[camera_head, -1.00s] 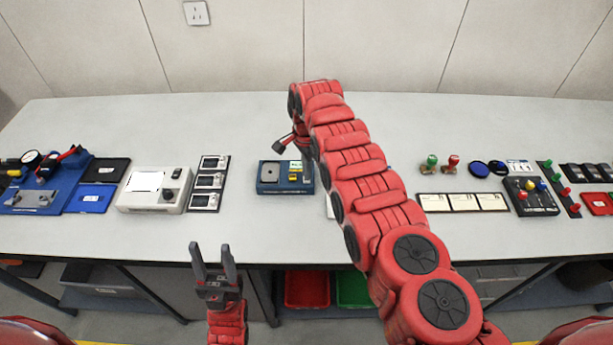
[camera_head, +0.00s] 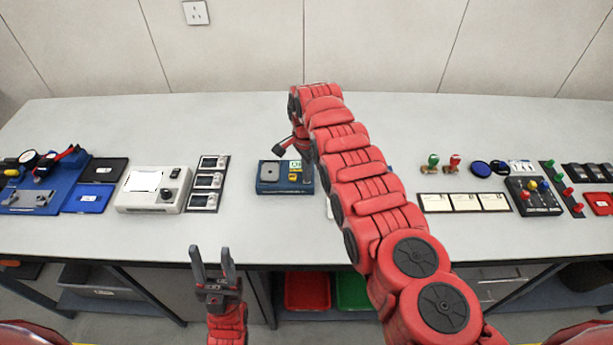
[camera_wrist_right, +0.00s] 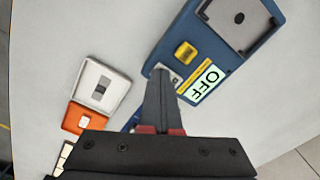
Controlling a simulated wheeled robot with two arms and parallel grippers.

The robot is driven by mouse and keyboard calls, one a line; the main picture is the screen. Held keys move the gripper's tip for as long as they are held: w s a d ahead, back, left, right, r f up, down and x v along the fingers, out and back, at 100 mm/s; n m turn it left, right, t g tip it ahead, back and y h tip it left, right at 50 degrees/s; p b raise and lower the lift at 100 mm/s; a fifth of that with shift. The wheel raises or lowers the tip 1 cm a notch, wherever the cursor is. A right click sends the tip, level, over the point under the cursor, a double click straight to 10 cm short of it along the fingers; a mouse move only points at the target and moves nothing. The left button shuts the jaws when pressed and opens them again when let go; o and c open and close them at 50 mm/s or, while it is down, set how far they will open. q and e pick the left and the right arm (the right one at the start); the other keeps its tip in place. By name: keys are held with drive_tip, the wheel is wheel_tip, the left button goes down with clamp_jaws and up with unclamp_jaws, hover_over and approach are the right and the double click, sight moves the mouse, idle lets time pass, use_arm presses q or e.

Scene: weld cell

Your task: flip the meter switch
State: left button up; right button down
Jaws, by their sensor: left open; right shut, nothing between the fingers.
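A blue box (camera_head: 270,187), which looks like the meter, sits on the bench in the head view, left of my right arm. In the right wrist view the blue box (camera_wrist_right: 215,62) has a grey panel, a yellow button (camera_wrist_right: 186,53), a label reading OFF (camera_wrist_right: 205,83) and a small silver plate, partly hidden behind my fingers. My right gripper (camera_wrist_right: 160,72) is shut and empty, its tips at or just above that plate; contact cannot be told. My left gripper (camera_head: 212,250) is open and empty in front of the bench edge, well away from the box.
A white rocker plate (camera_wrist_right: 88,77) and an orange piece (camera_wrist_right: 72,118) lie beside the blue box. A white device (camera_head: 150,205) and small display modules (camera_head: 205,182) stand to the left. Stamps, cards and a joystick box (camera_head: 535,205) stand to the right. The bench behind is clear.

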drive_tip(key=shift+s+f, duration=0.1)
drive_tip(key=shift+r+p, duration=0.65)
drive_tip(key=shift+p, duration=0.05)
drive_tip(key=shift+r+p, duration=0.65)
drive_tip(key=shift+r, duration=0.2)
wheel_tip(320, 180, up, 2)
drive_tip(key=shift+r+p, duration=0.1)
drive_tip(key=shift+p, duration=0.6)
drive_tip(key=shift+r+p, duration=0.3)
drive_tip(key=shift+r, duration=0.6)
